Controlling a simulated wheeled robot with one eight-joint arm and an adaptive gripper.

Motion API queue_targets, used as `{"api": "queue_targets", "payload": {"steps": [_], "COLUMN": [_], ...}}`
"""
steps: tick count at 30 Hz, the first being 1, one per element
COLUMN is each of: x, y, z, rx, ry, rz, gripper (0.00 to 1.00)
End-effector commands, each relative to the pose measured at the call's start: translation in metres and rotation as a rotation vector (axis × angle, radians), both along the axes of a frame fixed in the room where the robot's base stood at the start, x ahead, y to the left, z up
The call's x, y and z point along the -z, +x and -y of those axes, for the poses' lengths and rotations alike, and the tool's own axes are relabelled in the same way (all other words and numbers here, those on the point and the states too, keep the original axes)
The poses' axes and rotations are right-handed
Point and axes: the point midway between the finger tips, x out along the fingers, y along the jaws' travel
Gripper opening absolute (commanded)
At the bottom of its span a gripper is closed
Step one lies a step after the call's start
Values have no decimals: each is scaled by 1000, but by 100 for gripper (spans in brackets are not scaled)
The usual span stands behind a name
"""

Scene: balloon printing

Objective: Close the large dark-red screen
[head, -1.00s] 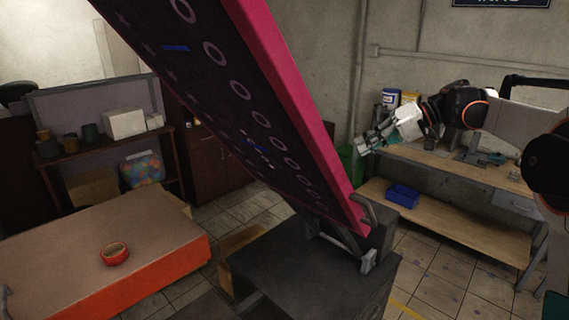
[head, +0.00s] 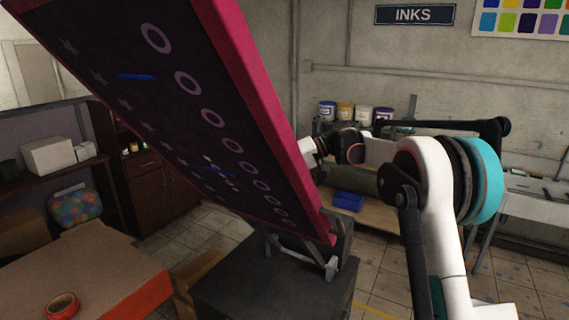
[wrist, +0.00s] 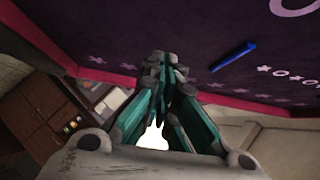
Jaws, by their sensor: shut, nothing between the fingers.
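The large screen (head: 165,110) has a dark purple face with rings, stars and a blue strip, and a dark-red to pink frame. It stands tilted up, rising to the upper left from a hinge bracket (head: 325,262) on a dark block (head: 262,290). In the head view my forearm reaches the screen's right edge, and my gripper's fingers are hidden behind it. In the wrist view my gripper (wrist: 170,72) is shut and empty, with the patterned screen face (wrist: 150,35) filling the top. I cannot tell whether the fingers touch it.
An orange-sided table (head: 90,270) with a red tape roll (head: 62,305) lies at lower left. A workbench (head: 375,215) with a blue tray (head: 348,201) and ink tubs (head: 345,112) stands behind my arm. A brown cabinet (head: 150,180) stands beyond the screen.

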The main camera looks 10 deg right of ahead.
Motion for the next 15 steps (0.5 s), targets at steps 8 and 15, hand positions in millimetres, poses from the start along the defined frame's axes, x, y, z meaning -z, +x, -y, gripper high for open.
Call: {"api": "queue_targets", "payload": {"steps": [8, 15], "x": [19, 25], "y": [-20, -26], "z": [-22, -27], "rx": [0, 0], "ry": [0, 0], "rz": [-1, -1], "gripper": [0, 0]}}
